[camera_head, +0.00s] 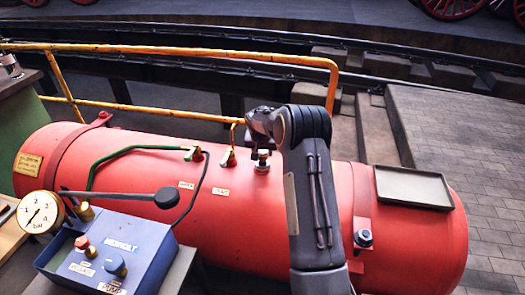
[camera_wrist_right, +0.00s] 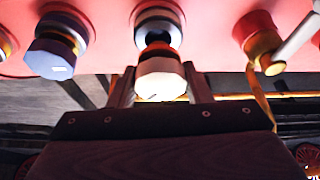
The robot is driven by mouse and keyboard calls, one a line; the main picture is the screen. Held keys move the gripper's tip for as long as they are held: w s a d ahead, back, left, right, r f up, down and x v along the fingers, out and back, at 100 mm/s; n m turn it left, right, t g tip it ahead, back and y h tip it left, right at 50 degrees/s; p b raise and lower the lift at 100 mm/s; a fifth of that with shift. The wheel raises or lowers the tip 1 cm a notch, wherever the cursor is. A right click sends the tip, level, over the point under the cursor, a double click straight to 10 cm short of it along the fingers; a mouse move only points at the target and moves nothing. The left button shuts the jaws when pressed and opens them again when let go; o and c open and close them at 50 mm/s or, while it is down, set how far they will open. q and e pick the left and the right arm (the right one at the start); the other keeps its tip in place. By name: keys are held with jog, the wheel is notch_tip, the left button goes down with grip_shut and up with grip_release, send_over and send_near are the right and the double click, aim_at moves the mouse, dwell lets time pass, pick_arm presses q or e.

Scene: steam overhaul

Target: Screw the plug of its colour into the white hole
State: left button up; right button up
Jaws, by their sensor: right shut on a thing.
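The white hex plug (camera_wrist_right: 160,78) is between the two fingers of my right gripper (camera_wrist_right: 160,88) in the wrist view. An orange and dark band shows between its head and the steel socket (camera_wrist_right: 158,15) on the red boiler. The plug is lined up with the socket's dark mouth; I cannot tell whether its thread is in the hole. In the head view my right gripper (camera_head: 263,140) points down over this socket (camera_head: 262,167), mostly hidden by its own wrist. My left gripper is not in view.
A red and brass valve (camera_wrist_right: 262,42) stands on the other side. An empty tray (camera_head: 413,187) lies at the boiler's right end. A yellow rail (camera_head: 180,50) runs behind; a blue control box (camera_head: 115,252) stands in front.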

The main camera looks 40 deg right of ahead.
jog(key=shift+a+f+b, duration=0.1)
jog(key=shift+f+b, duration=0.15)
jog(key=shift+b, duration=0.3)
dwell(0.7)
jog(key=shift+f, duration=0.15)
dwell(0.4)
jog(key=shift+f+b, duration=0.5)
jog(key=shift+f+b, duration=0.45)
dwell(0.8)
jog(key=o, duration=1.1)
jog(key=shift+c, duration=0.7)
jog(key=shift+s, duration=0.1)
